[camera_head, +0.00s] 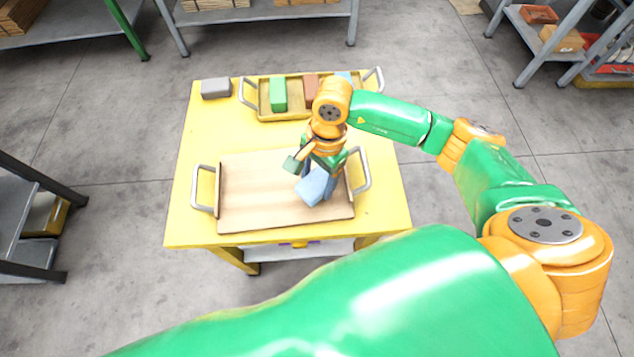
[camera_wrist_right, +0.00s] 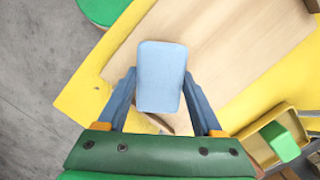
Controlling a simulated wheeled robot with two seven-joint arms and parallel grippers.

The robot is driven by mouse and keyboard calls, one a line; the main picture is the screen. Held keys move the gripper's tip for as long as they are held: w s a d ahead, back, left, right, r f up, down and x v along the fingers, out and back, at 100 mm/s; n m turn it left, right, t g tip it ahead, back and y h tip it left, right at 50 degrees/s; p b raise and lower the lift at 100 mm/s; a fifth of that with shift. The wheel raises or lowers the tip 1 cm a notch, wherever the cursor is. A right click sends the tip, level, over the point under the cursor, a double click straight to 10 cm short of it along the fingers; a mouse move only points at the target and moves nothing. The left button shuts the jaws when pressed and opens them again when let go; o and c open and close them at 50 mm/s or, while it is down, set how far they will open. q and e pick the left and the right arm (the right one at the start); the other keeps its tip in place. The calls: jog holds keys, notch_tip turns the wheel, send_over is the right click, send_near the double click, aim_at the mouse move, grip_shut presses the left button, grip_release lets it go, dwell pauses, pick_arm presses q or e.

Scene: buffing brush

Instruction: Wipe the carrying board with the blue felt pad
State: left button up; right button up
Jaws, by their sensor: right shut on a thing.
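The blue felt pad (camera_head: 313,187) is a light blue block over the right part of the carrying board in the head view. It also shows between my fingers in the right wrist view (camera_wrist_right: 161,75). My right gripper (camera_head: 320,184) is shut on the pad and points down at the board. I cannot tell whether the pad touches the board. The carrying board (camera_head: 255,195) is a flat wooden board with a grey handle at each end, lying on the yellow table. Its right end is partly hidden by my gripper. My left gripper is not in view.
The yellow table (camera_head: 200,135) has a yellow tray (camera_head: 264,100) at the back holding a green block (camera_head: 278,94) and a reddish-brown block (camera_head: 311,88). A grey block (camera_head: 216,88) lies at the table's back left. The left part of the board is clear. Shelves stand around.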

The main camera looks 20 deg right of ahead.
jog(key=shift+a+r+p, duration=0.2)
jog(key=shift+r+p, duration=0.2)
jog(key=shift+r, duration=0.6)
notch_tip(320, 180, up, 2)
jog(key=shift+d+r+p, duration=0.1)
jog(key=shift+d+p, duration=0.05)
jog(key=shift+p, duration=0.55)
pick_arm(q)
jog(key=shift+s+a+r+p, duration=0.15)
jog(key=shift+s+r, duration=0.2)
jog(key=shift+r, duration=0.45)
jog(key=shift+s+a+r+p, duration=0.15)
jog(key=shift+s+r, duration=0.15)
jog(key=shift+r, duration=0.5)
pick_arm(e)
jog(key=shift+r, duration=0.6)
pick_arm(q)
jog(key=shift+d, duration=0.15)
